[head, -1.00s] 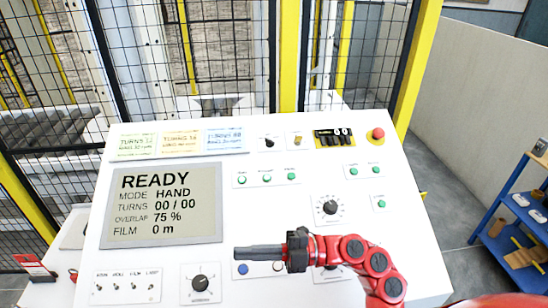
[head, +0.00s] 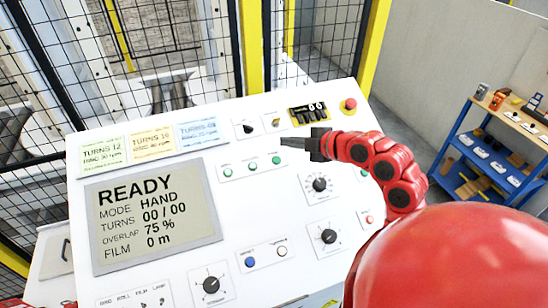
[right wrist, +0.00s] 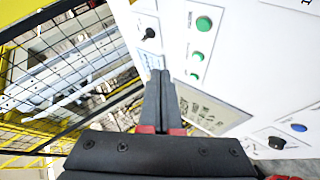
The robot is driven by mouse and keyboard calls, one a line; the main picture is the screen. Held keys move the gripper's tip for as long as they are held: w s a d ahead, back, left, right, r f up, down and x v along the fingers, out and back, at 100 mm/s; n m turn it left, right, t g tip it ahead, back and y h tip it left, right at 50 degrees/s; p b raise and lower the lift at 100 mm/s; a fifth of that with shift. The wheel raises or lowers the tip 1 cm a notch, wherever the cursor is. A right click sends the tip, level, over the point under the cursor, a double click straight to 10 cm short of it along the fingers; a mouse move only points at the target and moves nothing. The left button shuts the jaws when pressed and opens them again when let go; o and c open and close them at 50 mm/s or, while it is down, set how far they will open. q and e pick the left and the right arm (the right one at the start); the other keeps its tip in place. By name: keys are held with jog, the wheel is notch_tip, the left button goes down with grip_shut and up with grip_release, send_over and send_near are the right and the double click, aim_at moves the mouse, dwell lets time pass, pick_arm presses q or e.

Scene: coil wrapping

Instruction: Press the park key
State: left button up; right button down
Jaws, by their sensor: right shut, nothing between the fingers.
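The white control panel (head: 140,268) carries several keys. A row of three green keys (head: 252,166) sits right of the large READY display (head: 150,215). A blue key (head: 249,261) and a pale key (head: 282,251) sit lower down. The key labels are too small to read, so I cannot tell which one is the park key. My right gripper (head: 284,142) is shut and empty, over the panel just above the right end of the green row. In the right wrist view its fingertips (right wrist: 160,75) point towards the panel beside the green keys (right wrist: 197,56). My left gripper is not in view.
Black dials (head: 319,185) are to the right of centre. Mesh fencing stands behind the panel. A blue shelf cart (head: 470,150) stands at the right.

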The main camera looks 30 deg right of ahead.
aim_at(276, 160)
jog(key=shift+f, duration=0.1)
jog(key=f+b, duration=0.2)
jog(key=w+f+b, duration=0.1)
jog(key=f+b, duration=0.1)
jog(key=b, duration=0.1)
jog(key=w+f+b, duration=0.1)
jog(key=f+b, duration=0.1)
jog(key=shift+w+d, duration=0.15)
jog(key=shift+d, duration=0.05)
jog(key=shift+w+d+f+b, duration=0.15)
jog(key=shift+w+f+b, duration=0.35)
jog(key=shift+f, duration=0.45)
jog(key=shift+w, duration=0.1)
dwell(1.1)
jog(key=shift+w+f+p, duration=0.15)
jog(key=shift+f+p, duration=0.15)
